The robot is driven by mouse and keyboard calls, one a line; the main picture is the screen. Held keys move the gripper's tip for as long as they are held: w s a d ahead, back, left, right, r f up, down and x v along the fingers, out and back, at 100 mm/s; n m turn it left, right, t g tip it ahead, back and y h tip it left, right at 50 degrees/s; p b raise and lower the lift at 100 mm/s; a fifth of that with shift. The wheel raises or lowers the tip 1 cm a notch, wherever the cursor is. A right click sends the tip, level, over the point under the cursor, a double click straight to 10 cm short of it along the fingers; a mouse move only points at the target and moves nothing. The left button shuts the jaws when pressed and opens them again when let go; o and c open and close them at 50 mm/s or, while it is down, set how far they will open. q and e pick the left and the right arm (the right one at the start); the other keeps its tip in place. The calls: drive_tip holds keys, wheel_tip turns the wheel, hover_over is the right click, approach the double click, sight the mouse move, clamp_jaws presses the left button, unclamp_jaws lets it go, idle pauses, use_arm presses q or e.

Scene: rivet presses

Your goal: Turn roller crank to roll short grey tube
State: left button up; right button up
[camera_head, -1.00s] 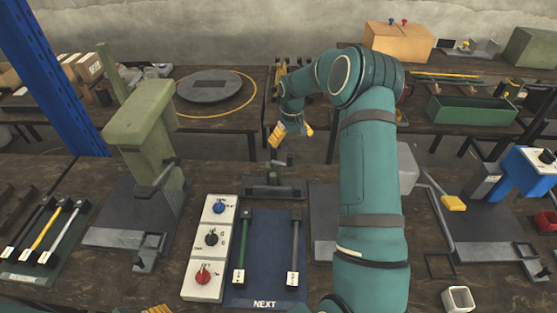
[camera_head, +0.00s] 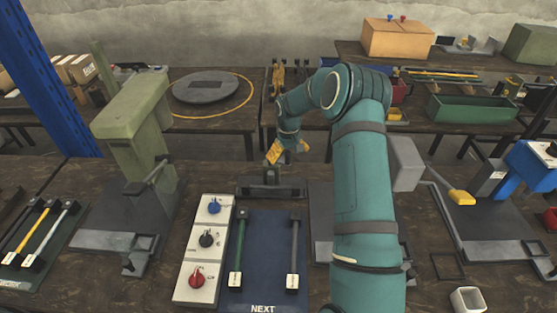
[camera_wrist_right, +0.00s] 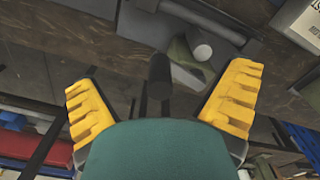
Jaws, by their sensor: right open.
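The small dark roller device (camera_head: 271,189) stands on the bench behind the blue mat, with an upright post at its middle. In the right wrist view, a dark upright handle (camera_wrist_right: 159,78), apparently the crank's, stands between the open fingers, with a gap on both sides. A grey tube (camera_head: 295,250) and a green tube (camera_head: 239,248) lie on the blue mat (camera_head: 266,255). I cannot tell whether a tube is in the roller. My left gripper is out of view.
A white panel (camera_head: 190,270) with blue, black and red knobs stands left of the mat. A green press (camera_head: 140,130) stands further left. A gap separates this bench from the rear tables.

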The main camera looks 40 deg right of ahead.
drive_tip(key=c, duration=1.6)
drive_tip(key=shift+a, duration=0.15)
